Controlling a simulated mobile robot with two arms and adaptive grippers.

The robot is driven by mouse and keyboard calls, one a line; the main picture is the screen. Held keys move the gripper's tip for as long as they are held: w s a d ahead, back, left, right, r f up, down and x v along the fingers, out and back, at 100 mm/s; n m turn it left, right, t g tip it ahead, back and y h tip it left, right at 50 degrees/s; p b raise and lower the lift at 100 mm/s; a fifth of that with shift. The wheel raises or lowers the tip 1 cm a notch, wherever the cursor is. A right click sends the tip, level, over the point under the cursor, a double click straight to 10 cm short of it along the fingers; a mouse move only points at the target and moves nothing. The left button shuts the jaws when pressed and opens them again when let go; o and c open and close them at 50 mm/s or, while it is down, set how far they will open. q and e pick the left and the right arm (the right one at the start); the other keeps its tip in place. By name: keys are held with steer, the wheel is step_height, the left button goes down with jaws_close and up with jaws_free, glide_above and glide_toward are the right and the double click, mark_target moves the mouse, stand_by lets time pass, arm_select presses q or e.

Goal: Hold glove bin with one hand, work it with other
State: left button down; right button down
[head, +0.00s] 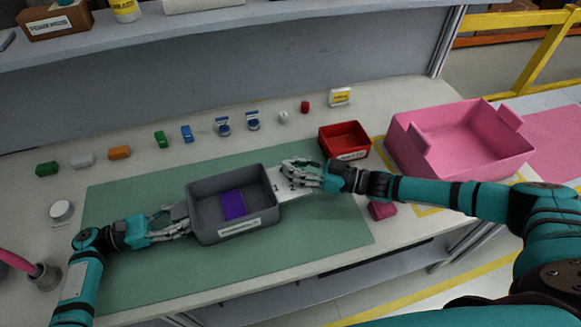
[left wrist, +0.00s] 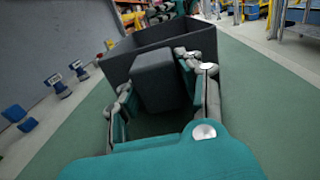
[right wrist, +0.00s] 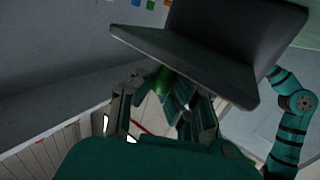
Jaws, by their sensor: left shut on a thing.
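The glove bin (head: 202,232) is a dark grey open box with a white label on its front, standing on the green mat. A purple block (head: 232,205) lies inside it. My left gripper (head: 184,222) is shut on the grey block-like handle (left wrist: 160,80) on the bin's left side; the left wrist view shows fingers on both sides of it. My right gripper (head: 290,172) is at the bin's right side, over a white plate marked 1 and 2 (head: 284,187).
A red tray (head: 345,155) and a large pink bin (head: 462,165) stand to the right. A small dark pink object (head: 382,210) lies near the front edge. Several small coloured items line the back. The front of the green mat (head: 140,285) is clear.

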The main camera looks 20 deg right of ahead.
arm_select(q)
steer(key=shift+a, duration=0.15)
arm_select(e)
steer(key=shift+w+d+n+g+y, duration=0.2)
steer(key=shift+n+g+y, duration=0.15)
steer(key=shift+g, duration=0.2)
steer(key=shift+w+d+n+g+y, duration=0.15)
steer(key=shift+n+g+y, duration=0.1)
steer(key=shift+n+g, duration=0.25)
steer(key=shift+d+g, duration=0.1)
steer(key=shift+g, duration=0.25)
arm_select(q)
steer(key=shift+a, duration=0.1)
arm_select(e)
steer(key=shift+d, duration=0.15)
steer(key=c, duration=1.3)
jaws_free()
steer(key=shift+o, duration=0.2)
steer(key=shift+s+a+n, duration=0.15)
steer(key=shift+a+n, duration=0.05)
steer(key=shift+n, duration=0.05)
steer(key=shift+r, duration=0.3)
arm_select(q)
steer(key=shift+d, duration=0.25)
arm_select(e)
step_height(320, 180, up, 9)
steer(key=shift+r, duration=0.15)
